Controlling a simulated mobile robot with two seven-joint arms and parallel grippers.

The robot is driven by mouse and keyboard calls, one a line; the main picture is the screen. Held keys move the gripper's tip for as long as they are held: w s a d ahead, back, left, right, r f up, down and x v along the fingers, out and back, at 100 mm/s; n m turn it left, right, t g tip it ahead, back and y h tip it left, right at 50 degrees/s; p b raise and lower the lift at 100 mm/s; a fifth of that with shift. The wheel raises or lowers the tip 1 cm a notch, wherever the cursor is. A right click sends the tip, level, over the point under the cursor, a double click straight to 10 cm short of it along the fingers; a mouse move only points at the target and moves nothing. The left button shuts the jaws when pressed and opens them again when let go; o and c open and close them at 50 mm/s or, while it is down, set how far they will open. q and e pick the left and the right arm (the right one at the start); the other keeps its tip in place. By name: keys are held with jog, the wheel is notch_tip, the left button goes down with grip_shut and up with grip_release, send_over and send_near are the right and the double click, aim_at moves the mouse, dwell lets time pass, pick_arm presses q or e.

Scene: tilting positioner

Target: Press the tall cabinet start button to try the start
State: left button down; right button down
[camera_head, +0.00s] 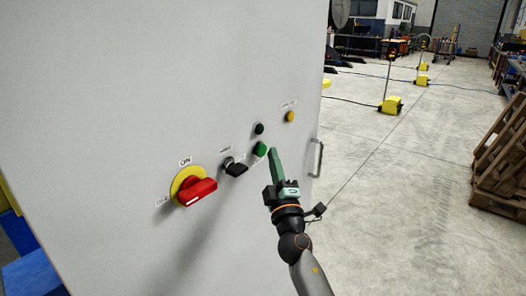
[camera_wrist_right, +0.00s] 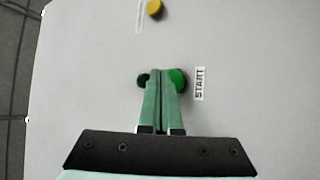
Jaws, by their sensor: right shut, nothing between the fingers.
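The tall cabinet (camera_head: 120,90) has a grey-white front panel. Its green start button (camera_head: 260,149) shows in the head view, and in the wrist view the same start button (camera_wrist_right: 179,78) sits beside a START label (camera_wrist_right: 199,84). My right gripper (camera_head: 272,151) is shut and empty, its green fingertips just right of the start button in the head view. In the wrist view the right gripper's tips (camera_wrist_right: 161,74) lie between the start button and a darker green round part (camera_wrist_right: 143,79), partly covering both. I cannot tell whether they touch the panel. My left gripper is not in view.
A red rotary switch (camera_head: 196,191) on a yellow plate, a black selector (camera_head: 236,169) and a yellow button (camera_head: 290,117) share the panel. A handle (camera_head: 317,158) is at the cabinet's right edge. Wooden pallets (camera_head: 503,165) stand far right; the floor between is open.

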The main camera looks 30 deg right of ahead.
jog(key=shift+w+a, duration=0.15)
jog(key=shift+w, duration=0.25)
jog(key=shift+w+a+b, duration=0.15)
jog(key=shift+w+b, duration=0.25)
jog(key=shift+b, duration=0.1)
dwell(0.8)
jog(key=shift+s+d, duration=0.3)
jog(key=shift+s, duration=0.5)
jog(key=shift+p, duration=0.3)
jog(key=s, duration=0.1)
jog(key=s+d, duration=0.1)
jog(key=s, duration=0.1)
jog(key=s+d+p, duration=0.1)
jog(key=shift+s, duration=0.35)
